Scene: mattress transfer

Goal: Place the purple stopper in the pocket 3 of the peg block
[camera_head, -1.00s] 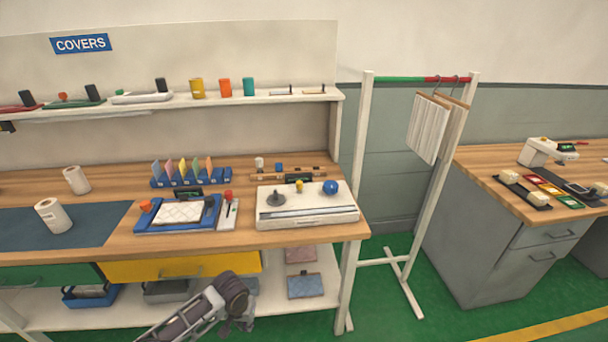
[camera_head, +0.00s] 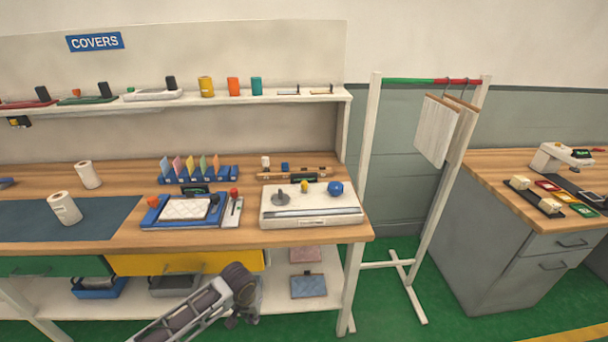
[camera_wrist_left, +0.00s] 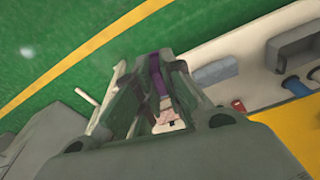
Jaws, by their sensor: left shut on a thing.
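My left gripper (camera_head: 238,312) hangs low in front of the bench, below the yellow drawer. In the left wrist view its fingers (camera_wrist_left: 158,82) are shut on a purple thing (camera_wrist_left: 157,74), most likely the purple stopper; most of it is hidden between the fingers. In the head view the stopper cannot be made out. A long wooden block (camera_head: 318,173) with small white, blue and dark pieces lies at the back right of the bench top; it looks like the peg block. Its pocket numbers are too small to read. My right gripper is not in view.
A white box (camera_head: 312,218) with knobs stands in front of the wooden block. A blue tray (camera_head: 150,218) with a white pad and a blue card rack (camera_head: 235,174) are left of it. A shelf (camera_head: 320,96) overhangs the back. A white rack (camera_head: 365,190) stands right.

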